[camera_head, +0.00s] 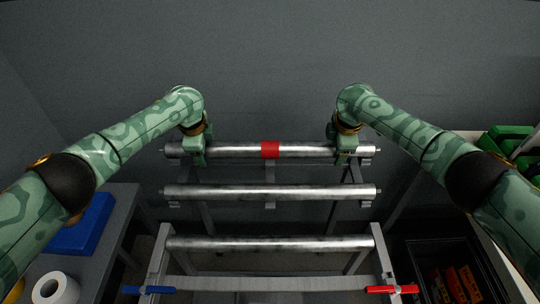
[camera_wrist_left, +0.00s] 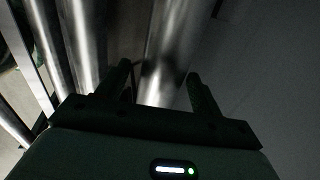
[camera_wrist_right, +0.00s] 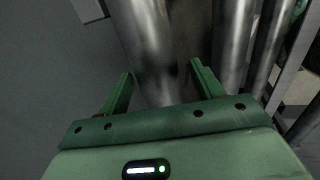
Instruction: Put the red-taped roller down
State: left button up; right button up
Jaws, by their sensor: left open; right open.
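The red-taped roller (camera_head: 235,151) is a long steel cylinder with a red band at its middle. It lies level at the far end of the roller frame, its ends at the frame's brackets. My left gripper (camera_head: 197,158) is at its left part and my right gripper (camera_head: 345,158) at its right part. In the left wrist view the open fingers (camera_wrist_left: 163,88) stand either side of the roller (camera_wrist_left: 165,60). In the right wrist view the open fingers (camera_wrist_right: 160,80) also straddle the roller (camera_wrist_right: 148,45). Whether the roller rests fully in its brackets is hard to tell.
Two plain rollers, a middle one (camera_head: 270,191) and a nearer one (camera_head: 270,243), lie parallel in the frame. A blue box (camera_head: 82,225) and a white tape roll (camera_head: 55,289) are on the left bench. A dark crate (camera_head: 412,262) stands at the lower right. A grey wall is behind.

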jog(key=shift+r, duration=0.25)
pick_arm(q)
jog(key=v, duration=1.1)
jog(key=shift+r, duration=0.4)
pick_arm(e)
jog(key=v, duration=1.1)
jog(key=shift+r, duration=0.2)
pick_arm(q)
jog(key=shift+r, duration=0.1)
pick_arm(e)
jog(key=shift+s+r, duration=0.1)
